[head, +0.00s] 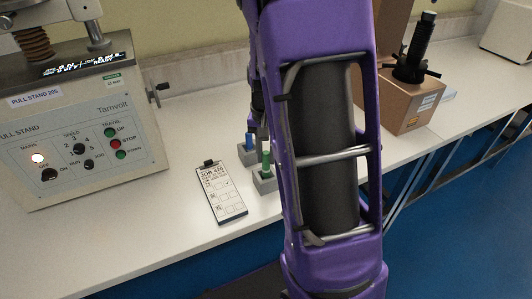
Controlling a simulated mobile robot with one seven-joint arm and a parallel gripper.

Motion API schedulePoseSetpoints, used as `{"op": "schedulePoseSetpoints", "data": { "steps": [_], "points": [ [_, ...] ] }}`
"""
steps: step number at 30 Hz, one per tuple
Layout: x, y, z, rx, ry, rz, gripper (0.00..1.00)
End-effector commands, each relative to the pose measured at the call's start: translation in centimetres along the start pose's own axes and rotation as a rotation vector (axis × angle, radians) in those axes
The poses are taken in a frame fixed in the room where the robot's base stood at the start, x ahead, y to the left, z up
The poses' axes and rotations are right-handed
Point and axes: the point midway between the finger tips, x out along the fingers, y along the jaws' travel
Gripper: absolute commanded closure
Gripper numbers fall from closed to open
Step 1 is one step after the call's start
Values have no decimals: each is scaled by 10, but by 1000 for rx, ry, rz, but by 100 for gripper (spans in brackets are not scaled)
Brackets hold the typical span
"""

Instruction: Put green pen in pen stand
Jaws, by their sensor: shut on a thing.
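The green pen (266,160) is upright at the left edge of my purple arm. Its lower end meets the front grey block of the pen stand (265,184) in this view. I cannot tell how deep it sits. A blue pen (249,141) stands upright in the grey block (248,157) just behind. My gripper (262,135) is mostly hidden by my arm; a dark part of it shows above the green pen. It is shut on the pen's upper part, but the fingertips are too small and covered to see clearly.
A clipboard with a printed sheet (221,192) lies left of the pens. The pull stand tester (85,130) fills the left of the bench. A cardboard box (407,103) with a black device (417,52) stands at right. The white bench (180,225) is clear in front.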

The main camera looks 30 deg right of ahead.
Motion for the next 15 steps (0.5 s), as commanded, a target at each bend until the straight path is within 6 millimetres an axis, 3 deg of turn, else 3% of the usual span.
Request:
{"op": "schedulePoseSetpoints", "data": {
  "steps": [15],
  "points": [
    [17, 0, 0, 0, 0, 0, 100]
  ]
}}
